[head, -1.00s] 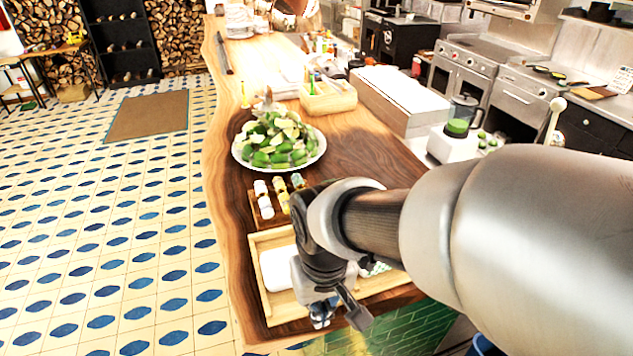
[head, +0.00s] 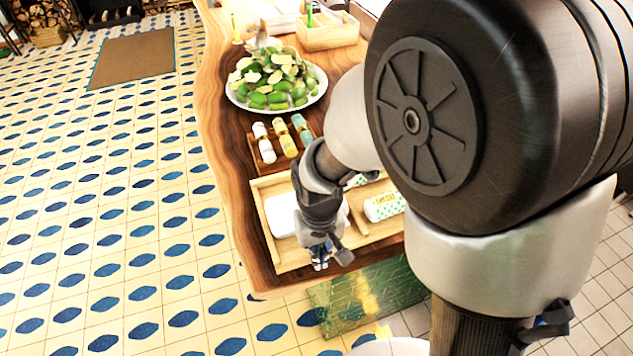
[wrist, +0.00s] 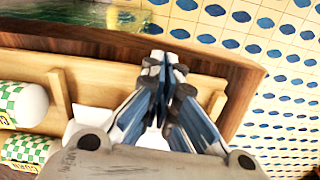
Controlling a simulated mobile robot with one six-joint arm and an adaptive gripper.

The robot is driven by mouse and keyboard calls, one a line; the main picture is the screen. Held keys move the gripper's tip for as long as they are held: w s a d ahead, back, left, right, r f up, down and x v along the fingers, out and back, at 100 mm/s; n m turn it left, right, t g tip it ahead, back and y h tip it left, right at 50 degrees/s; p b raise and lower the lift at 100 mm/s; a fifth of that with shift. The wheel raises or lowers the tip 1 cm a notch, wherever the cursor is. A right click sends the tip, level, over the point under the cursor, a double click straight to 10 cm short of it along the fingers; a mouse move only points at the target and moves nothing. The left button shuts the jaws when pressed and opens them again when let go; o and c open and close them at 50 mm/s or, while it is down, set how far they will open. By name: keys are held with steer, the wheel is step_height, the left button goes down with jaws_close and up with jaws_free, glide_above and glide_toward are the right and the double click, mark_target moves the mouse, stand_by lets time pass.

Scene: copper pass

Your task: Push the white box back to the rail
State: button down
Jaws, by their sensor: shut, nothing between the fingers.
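The white box (head: 281,214) lies in the left part of a shallow wooden tray (head: 265,226) at the counter's near end. My gripper (head: 320,262) is shut and empty, pointing down over the tray's near wall, close to the counter edge. In the wrist view my gripper (wrist: 165,62) crosses the tray's wooden rail (wrist: 110,72). A white surface, probably the box (wrist: 90,117), shows beside the fingers, mostly hidden by the gripper. I cannot tell whether the fingers touch it.
Green-and-white patterned cylinders (head: 384,206) lie in the tray's right part; they also show in the wrist view (wrist: 22,104). A small rack of bottles (head: 276,143) and a plate of green fruit (head: 275,80) stand behind. Open tiled floor (head: 120,220) lies left.

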mark_target(289, 234)
steer(key=shift+w+a, duration=0.2)
steer(key=shift+w, duration=0.95)
steer(key=shift+w, duration=0.2)
steer(key=w, duration=0.2)
steer(key=w+a+p, duration=0.1)
steer(key=w, duration=0.4)
steer(key=shift+w+a, duration=0.4)
steer(key=shift+s+r, duration=0.1)
steer(key=shift+s, duration=0.15)
steer(key=shift+d, duration=0.1)
